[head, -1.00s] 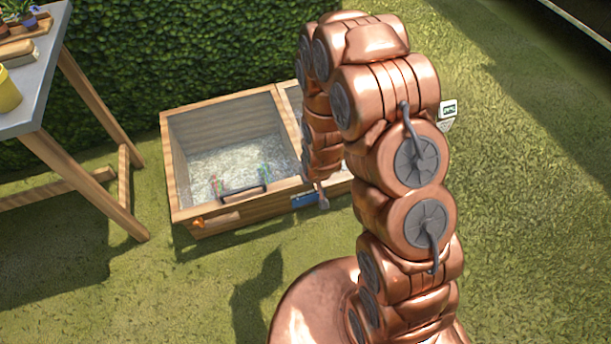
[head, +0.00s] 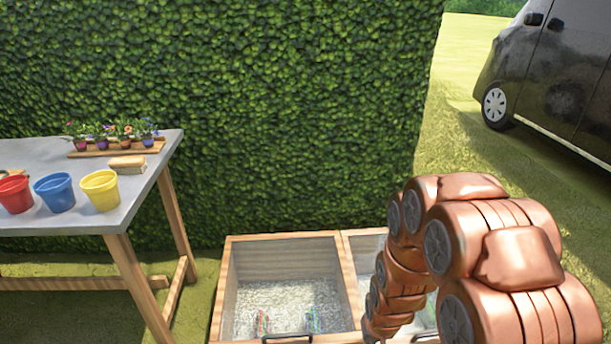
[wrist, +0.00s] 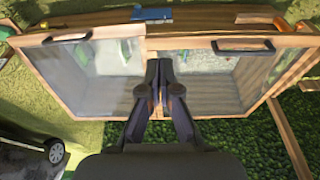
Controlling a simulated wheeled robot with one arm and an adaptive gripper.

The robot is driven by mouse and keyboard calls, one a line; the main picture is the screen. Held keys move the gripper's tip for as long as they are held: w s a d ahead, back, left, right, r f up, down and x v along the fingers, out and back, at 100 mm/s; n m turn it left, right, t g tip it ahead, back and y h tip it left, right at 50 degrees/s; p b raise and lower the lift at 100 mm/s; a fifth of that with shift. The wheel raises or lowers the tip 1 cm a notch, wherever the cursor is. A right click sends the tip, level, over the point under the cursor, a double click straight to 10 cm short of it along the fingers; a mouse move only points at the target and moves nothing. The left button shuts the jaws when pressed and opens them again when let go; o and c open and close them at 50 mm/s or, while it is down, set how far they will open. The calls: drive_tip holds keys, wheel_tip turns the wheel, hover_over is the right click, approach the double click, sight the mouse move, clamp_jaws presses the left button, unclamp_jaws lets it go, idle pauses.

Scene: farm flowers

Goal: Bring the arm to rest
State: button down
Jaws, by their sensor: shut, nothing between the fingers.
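My arm, copper-coloured and folded, stands at the lower right of the head view; its gripper is hidden there. In the wrist view my gripper (wrist: 159,72) has its dark fingers together, with nothing between them. It hangs over a wooden cold frame (wrist: 153,46) with two glazed compartments and dark handles. The cold frame (head: 345,262) also shows at the bottom of the head view, partly behind my arm. I cannot tell the height of the fingers above it.
A grey-topped table (head: 105,215) at left bears a red pot (head: 15,195), a blue pot (head: 55,193), a yellow pot (head: 101,190), a brush (head: 128,165) and a wooden tray (head: 90,153) of flowers. A hedge (head: 260,90) stands behind. A dark van (head: 555,75) is parked at the back right.

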drive_tip(key=s+d+r+g, duration=0.2)
drive_tip(key=s+r+g, duration=0.3)
drive_tip(key=s+r, duration=1.95)
wheel_tip(320, 180, up, 22)
drive_tip(key=s+p, duration=0.1)
drive_tip(key=p, duration=2)
drive_tip(key=shift+s+a+m+p, duration=0.2)
drive_tip(key=shift+s+m+p, duration=0.1)
drive_tip(key=shift+s+m, duration=0.1)
